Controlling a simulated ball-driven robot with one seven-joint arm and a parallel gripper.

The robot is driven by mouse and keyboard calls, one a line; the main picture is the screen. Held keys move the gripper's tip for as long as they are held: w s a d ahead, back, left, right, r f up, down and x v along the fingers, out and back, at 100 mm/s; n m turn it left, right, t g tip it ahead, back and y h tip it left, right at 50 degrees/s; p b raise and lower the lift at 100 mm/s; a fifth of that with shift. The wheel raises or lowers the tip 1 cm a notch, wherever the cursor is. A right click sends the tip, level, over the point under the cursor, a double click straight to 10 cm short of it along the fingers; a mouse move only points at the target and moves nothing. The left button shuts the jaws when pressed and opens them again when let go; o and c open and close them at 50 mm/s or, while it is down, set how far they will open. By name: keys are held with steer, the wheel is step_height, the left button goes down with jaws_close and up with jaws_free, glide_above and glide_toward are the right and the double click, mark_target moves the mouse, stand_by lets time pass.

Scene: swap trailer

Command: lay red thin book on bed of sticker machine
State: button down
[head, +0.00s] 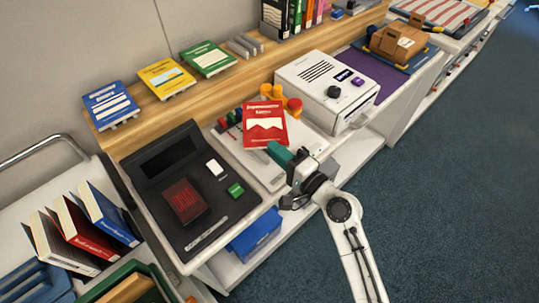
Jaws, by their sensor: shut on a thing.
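The red thin book (265,124) has a white mountain shape on its cover and is held face toward the camera above the white counter section. My gripper (280,153), with teal fingers, is shut on its lower edge. Left of it is a dark flat machine (218,208) with a black screen, a red-lit window (185,200), a white button and a green button. Right of it is a white boxy machine (316,101) with vents, a small display and knobs. I cannot tell for certain which of the two is the sticker machine. No book lies on the dark machine.
Blue (110,106), yellow (166,78) and green (208,58) books lie on the wooden ledge. Upright books (80,232) stand at lower left. Orange cylinders (293,107) sit behind the held book. A cardboard box (398,42) is farther right. Open carpet lies at right.

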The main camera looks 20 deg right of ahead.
mark_target(277, 176)
steer(key=shift+f+b, duration=0.85)
steer(key=shift+f, duration=2.65)
steer(key=shift+f, duration=0.15)
steer(key=c, duration=1.2)
jaws_free()
steer(key=shift+o, duration=0.2)
steer(key=shift+r, duration=0.2)
steer(key=b+v, duration=0.3)
steer(key=v, duration=0.9)
steer(key=shift+b, duration=0.3)
